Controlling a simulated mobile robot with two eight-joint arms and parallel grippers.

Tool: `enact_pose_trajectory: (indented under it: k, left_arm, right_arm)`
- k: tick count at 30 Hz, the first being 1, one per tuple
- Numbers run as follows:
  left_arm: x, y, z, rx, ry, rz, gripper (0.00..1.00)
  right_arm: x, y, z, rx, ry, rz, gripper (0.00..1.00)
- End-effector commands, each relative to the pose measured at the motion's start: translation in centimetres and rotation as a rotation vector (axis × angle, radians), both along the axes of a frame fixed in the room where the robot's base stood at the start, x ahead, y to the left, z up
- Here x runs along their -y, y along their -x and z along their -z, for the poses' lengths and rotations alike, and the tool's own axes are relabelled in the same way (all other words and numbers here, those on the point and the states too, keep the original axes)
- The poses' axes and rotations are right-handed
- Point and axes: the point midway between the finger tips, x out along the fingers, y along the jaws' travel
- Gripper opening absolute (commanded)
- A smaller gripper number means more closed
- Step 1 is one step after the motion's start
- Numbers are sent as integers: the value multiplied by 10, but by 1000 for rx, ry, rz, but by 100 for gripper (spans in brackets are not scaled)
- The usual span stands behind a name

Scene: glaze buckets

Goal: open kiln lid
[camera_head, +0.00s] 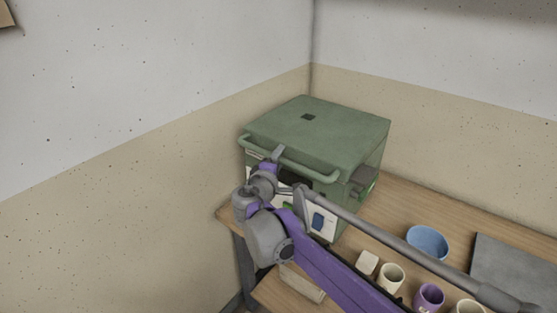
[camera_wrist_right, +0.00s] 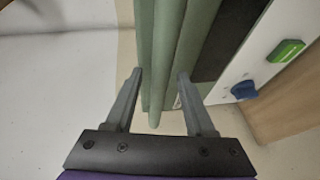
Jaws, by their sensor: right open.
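The green kiln (camera_head: 330,175) stands on a wooden table in the corner, with its flat lid (camera_head: 335,125) down. A green handle bar (camera_head: 300,168) runs along the lid's front edge. My right gripper (camera_head: 275,157) is at the left part of this handle, its jaws open. In the right wrist view, its two fingers (camera_wrist_right: 160,75) stand on either side of green bar-like parts, which include the handle (camera_wrist_right: 163,60). I cannot tell whether the fingers touch it. My left gripper is not in view.
The kiln's pale front panel has a green switch (camera_wrist_right: 287,50) and a blue knob (camera_wrist_right: 245,90). On the table (camera_head: 400,195) to the right are a blue bowl (camera_head: 428,241), several cups (camera_head: 390,277) and a grey slab (camera_head: 515,265). Walls stand close behind.

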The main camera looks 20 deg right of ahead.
Motion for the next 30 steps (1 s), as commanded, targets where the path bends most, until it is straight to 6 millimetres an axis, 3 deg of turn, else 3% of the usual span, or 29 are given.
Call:
enact_pose_trajectory:
  k: [11, 20, 30]
  left_arm:
    - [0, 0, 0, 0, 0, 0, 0]
    - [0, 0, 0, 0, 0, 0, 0]
    - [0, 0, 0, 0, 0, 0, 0]
  right_arm:
    - [3, -5, 1, 0, 0, 0, 53]
    - [3, -5, 1, 0, 0, 0, 0]
    - [3, -5, 1, 0, -1, 0, 0]
